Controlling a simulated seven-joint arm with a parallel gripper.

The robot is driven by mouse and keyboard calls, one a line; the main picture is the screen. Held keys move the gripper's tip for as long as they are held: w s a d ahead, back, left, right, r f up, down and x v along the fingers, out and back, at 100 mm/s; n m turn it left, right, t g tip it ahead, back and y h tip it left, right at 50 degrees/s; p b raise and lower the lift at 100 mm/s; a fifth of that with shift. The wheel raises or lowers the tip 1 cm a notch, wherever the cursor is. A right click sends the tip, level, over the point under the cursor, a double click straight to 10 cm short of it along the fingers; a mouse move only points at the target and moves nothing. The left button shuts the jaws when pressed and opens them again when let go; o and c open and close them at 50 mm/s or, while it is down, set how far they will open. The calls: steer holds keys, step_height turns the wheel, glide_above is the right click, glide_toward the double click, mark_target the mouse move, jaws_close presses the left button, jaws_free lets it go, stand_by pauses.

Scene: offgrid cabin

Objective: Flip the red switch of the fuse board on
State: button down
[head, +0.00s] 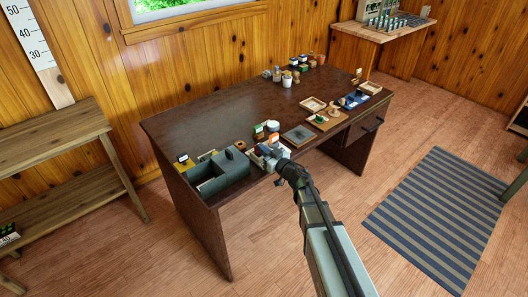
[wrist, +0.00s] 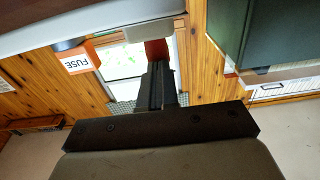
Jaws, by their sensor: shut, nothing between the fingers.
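The fuse board (head: 265,152) is a small pale unit near the front edge of the dark desk, partly hidden by my gripper in the head view. An orange label reading "FUSE" (wrist: 80,59) hangs at its side in the wrist view, appearing upside down. A red piece (wrist: 157,49), which looks like the switch, shows under a pale grey block, right at the tips of my fingers. My gripper (head: 272,160) is shut and empty; its dark fingers (wrist: 156,80) point at the red piece. I cannot tell whether they touch it, nor the switch's position.
A dark green box (head: 220,172) stands just left of the board, and its side (wrist: 285,30) shows close by in the wrist view. A grey tray (head: 298,136) and small jars (head: 272,126) lie right of and behind the board. The desk's middle (head: 220,105) is clear.

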steer(key=shift+w+a+r, duration=0.15)
steer(key=shift+a, duration=0.05)
steer(key=s+d+r, duration=0.5)
steer(key=s+d, duration=0.4)
steer(key=shift+r, duration=0.35)
stand_by(0.6)
